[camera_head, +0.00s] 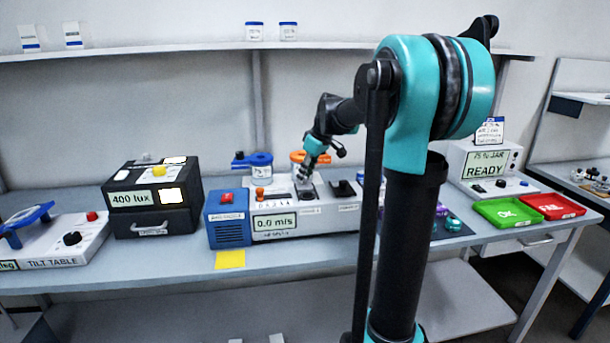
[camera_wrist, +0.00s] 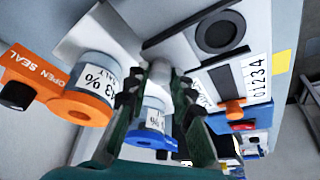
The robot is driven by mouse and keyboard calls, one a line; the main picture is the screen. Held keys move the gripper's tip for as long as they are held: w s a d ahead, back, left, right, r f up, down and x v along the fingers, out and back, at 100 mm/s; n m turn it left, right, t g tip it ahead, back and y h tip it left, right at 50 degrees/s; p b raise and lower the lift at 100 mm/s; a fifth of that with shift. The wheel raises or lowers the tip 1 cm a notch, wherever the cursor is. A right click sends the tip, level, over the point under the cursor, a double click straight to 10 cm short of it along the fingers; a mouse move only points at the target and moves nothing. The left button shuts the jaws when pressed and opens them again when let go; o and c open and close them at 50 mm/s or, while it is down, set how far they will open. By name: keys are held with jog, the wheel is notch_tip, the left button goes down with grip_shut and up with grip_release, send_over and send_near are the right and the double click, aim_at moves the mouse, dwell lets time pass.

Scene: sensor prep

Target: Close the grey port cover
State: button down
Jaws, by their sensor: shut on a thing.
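The white wind device (camera_head: 275,226) with a 0.0 m/s display stands mid-bench. My gripper (camera_head: 303,178) reaches down to its top from behind my arm. In the wrist view my gripper (camera_wrist: 158,100) has its dark fingers closed on a small grey upright piece, which looks like the grey port cover (camera_wrist: 160,72). The cover stands beside the device top, and its lower part and hinge are hidden by the fingers. A dark round port (camera_wrist: 220,32) and a dark rectangular slot (camera_wrist: 225,79) show on the top, right of my fingers. Whether the cover's opening is covered cannot be told.
An orange seal holder (camera_wrist: 60,90) and a blue one (camera_wrist: 152,139) with labelled jars are close to my fingers. An orange knob (camera_wrist: 235,105) and red switch (camera_wrist: 243,127) are on the right. The black 400 lux box (camera_head: 150,198) stands left of the device.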

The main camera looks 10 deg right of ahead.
jog(key=shift+s, duration=3)
jog(key=c, duration=1.3)
grip_release()
jog(key=shift+s, duration=0.1)
jog(key=shift+r, duration=0.1)
jog(key=v, duration=1.1)
jog(key=shift+d+r, duration=0.15)
jog(key=shift+r, duration=0.2)
jog(key=shift+s, duration=0.15)
